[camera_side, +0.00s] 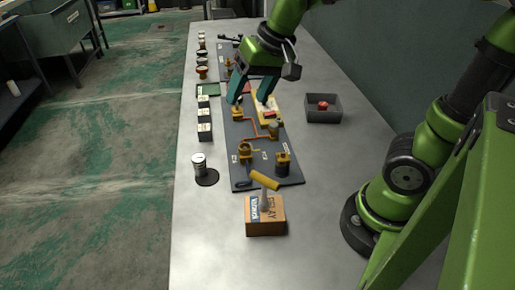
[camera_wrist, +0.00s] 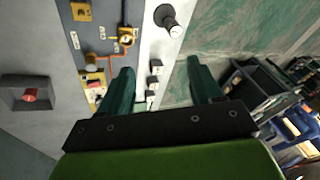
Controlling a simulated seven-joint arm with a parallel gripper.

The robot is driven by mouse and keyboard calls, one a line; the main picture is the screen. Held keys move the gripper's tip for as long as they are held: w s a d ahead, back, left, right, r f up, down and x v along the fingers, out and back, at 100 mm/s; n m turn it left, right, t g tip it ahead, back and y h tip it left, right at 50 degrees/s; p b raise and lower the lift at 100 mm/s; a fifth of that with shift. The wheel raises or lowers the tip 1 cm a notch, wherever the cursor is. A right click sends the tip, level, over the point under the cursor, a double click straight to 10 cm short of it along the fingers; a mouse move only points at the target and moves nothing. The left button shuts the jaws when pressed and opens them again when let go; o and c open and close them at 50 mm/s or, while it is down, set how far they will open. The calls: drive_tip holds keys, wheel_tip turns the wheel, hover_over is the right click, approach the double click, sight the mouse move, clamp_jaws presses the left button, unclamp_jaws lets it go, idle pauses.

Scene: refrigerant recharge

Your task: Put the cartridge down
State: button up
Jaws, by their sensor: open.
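A small white-and-dark cylinder (camera_side: 199,164), which looks like the cartridge, stands upright on a black round pad (camera_side: 208,178) near the table's left edge. In the wrist view the cylinder (camera_wrist: 175,30) is at the top, with the pad (camera_wrist: 163,13) beside it. My gripper (camera_side: 248,98) is open above the far part of the dark panel (camera_side: 240,172), well away from the cylinder. In the wrist view my gripper (camera_wrist: 158,66) has its two teal fingers wide apart with nothing held between them.
The panel carries brass fittings (camera_side: 246,151) and orange pipes. Black labelled blocks (camera_side: 204,115) line its left side. A grey bin (camera_side: 323,116) with a red item stands right. A cardboard box (camera_side: 274,224) with a yellow-handled tool (camera_side: 264,181) is at the front. Bare table surrounds the pad.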

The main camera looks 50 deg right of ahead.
drive_tip(key=s+d+t, duration=0.2)
drive_tip(key=s+t, duration=0.1)
drive_tip(key=s, duration=0.5)
drive_tip(key=shift+s+n, duration=0.25)
drive_tip(key=shift+n, duration=0.15)
idle(0.6)
